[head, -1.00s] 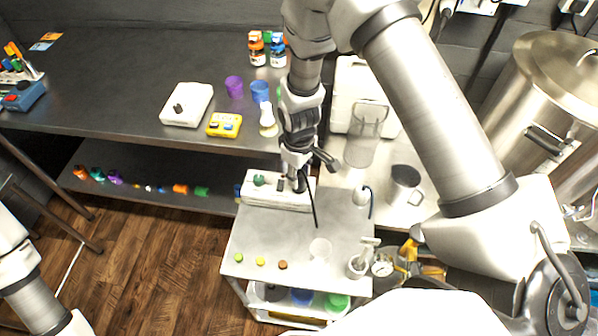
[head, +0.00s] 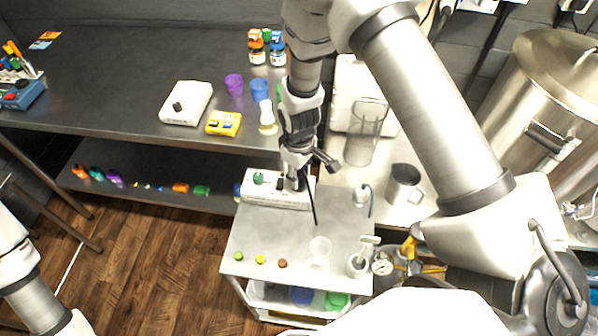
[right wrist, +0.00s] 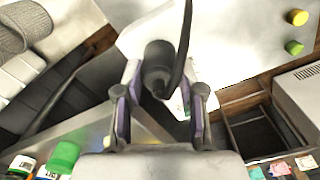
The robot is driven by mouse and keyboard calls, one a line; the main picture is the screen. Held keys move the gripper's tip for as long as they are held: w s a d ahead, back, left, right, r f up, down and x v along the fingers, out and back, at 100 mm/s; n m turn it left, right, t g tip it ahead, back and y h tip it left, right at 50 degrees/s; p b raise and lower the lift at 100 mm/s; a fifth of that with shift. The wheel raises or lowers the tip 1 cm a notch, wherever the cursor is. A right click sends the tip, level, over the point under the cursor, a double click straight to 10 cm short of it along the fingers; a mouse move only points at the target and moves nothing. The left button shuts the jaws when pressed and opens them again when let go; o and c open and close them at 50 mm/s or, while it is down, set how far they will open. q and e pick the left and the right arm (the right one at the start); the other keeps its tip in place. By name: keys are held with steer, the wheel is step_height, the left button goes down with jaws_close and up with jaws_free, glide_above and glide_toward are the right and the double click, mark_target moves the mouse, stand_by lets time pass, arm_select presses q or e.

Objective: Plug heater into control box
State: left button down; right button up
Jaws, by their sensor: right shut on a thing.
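The control box is most likely the white box with a green knob (head: 262,196) at the back of the small steel cart. My right gripper (head: 295,178) is directly above its right part, pointing down. In the right wrist view, my right gripper (right wrist: 158,95) is shut on a dark round plug (right wrist: 157,66) with a black cable. The cable (head: 313,208) hangs in front of the box in the head view. The gripper hides the plug's lower end, so I cannot tell whether it is in a socket. My left gripper is out of view; only its arm shows.
The cart top (head: 285,242) holds small coloured pieces, a clear round dish (head: 320,248) and a mortar (head: 357,264). A metal jug (head: 404,185) and a clear pitcher (head: 365,130) stand to the right. A dark bench (head: 100,85) is at left.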

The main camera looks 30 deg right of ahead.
mark_target(299, 174)
steer(key=o, duration=0.9)
step_height(299, 174, up, 11)
steer(key=p, duration=0.9)
steer(key=shift+f, duration=0.1)
